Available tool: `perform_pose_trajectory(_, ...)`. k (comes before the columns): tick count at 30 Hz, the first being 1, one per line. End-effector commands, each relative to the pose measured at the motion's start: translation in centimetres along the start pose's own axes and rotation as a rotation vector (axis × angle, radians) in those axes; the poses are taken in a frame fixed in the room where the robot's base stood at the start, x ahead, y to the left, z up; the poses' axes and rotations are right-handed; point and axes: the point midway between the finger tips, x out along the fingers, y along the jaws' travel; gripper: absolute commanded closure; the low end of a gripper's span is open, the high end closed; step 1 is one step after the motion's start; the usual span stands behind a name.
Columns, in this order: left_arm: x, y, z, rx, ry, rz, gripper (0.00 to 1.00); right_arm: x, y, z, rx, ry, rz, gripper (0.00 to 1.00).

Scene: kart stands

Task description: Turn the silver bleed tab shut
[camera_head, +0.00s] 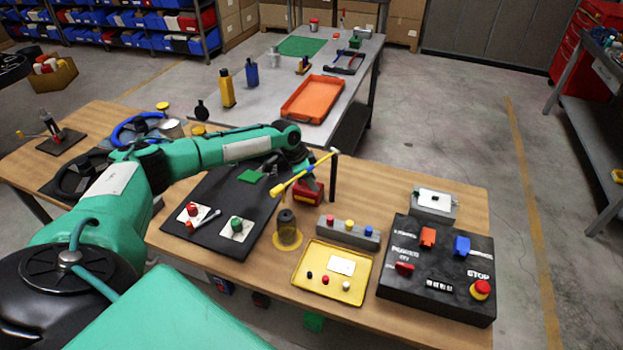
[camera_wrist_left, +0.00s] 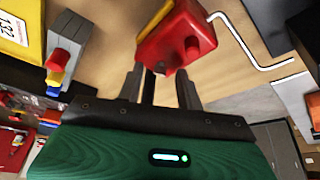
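I cannot pick out the silver bleed tab for certain. A small silver lever (camera_head: 206,217) shows beside a white plate with a red knob (camera_head: 192,210) on the black mat (camera_head: 217,190); I cannot tell whether it is the tab. Nothing shows held. My right gripper is in neither view.
A yellow-handled hammer-like tool (camera_head: 292,182) is beside my left gripper. A dark cylinder (camera_head: 287,226), a yellow tray (camera_head: 318,288) and a black control box (camera_head: 430,294) stand to the front and right. A bent silver rod (camera_wrist_left: 255,50) shows in the wrist view.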

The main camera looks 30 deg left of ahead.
Motion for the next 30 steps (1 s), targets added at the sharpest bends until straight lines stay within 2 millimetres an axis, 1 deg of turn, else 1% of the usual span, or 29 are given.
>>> perform_pose_trajectory(1,0.0,0.0,0.0,0.000,0.000,0.000,0.64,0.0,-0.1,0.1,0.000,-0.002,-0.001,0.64)
perform_pose_trajectory(3,0.0,0.0,0.0,0.000,0.000,0.000,0.77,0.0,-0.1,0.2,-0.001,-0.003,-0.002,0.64)
perform_pose_trajectory(5,0.0,0.0,0.0,0.000,0.000,0.000,0.89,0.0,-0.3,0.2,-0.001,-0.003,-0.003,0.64)
perform_pose_trajectory(6,0.0,0.0,0.0,0.000,0.000,0.000,0.97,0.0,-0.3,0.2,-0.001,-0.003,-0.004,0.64)
perform_pose_trajectory(7,0.0,0.0,0.0,0.000,0.000,0.000,1.00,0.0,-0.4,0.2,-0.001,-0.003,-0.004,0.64)
perform_pose_trajectory(13,0.0,0.0,0.0,0.005,0.000,0.003,1.00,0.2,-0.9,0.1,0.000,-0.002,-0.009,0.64)
perform_pose_trajectory(17,0.2,-0.1,0.1,0.033,0.001,0.014,1.00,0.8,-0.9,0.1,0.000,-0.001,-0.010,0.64)
perform_pose_trajectory(23,0.4,-0.2,0.1,0.131,0.002,0.054,1.00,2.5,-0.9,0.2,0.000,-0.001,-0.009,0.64)
perform_pose_trajectory(30,0.4,-0.4,0.0,0.288,0.003,0.119,1.00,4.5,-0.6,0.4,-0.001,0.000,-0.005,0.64)
